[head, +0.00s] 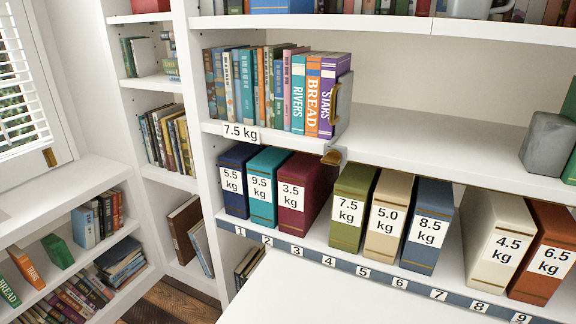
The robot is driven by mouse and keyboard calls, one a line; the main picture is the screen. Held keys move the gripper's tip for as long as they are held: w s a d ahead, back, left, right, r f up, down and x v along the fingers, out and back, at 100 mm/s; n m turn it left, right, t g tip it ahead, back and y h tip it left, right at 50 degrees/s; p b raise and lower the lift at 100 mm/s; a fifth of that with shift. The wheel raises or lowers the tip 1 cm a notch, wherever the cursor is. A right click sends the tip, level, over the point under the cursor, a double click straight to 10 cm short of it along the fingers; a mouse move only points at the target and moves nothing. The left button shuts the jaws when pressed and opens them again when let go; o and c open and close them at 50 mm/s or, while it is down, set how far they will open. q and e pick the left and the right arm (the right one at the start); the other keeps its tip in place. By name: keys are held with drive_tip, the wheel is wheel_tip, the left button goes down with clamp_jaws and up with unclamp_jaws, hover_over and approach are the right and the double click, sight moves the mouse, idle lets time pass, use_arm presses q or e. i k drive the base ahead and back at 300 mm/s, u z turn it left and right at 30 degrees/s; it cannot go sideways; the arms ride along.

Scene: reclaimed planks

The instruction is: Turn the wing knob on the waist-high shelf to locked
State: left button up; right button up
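A small brass knob (332,157), which looks like the wing knob, sits at the front edge of the middle shelf (430,150). It is just below a grey bookend (346,105) that stands against the right end of a row of upright books. The knob is small in the head view. I cannot read any locked mark on it or tell its setting. Neither of my grippers is in view, and nothing touches the knob.
Below, several labelled weight books, such as the maroon 3.5 kg one (305,192), stand behind a numbered strip (345,268). A white flat surface (320,300) lies in front. A grey block (547,145) stands at the right. The middle shelf between bookend and block is clear.

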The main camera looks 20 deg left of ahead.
sight(333, 157)
drive_tip(key=u, duration=2.35)
drive_tip(key=i, duration=1.85)
drive_tip(key=z, duration=1.5)
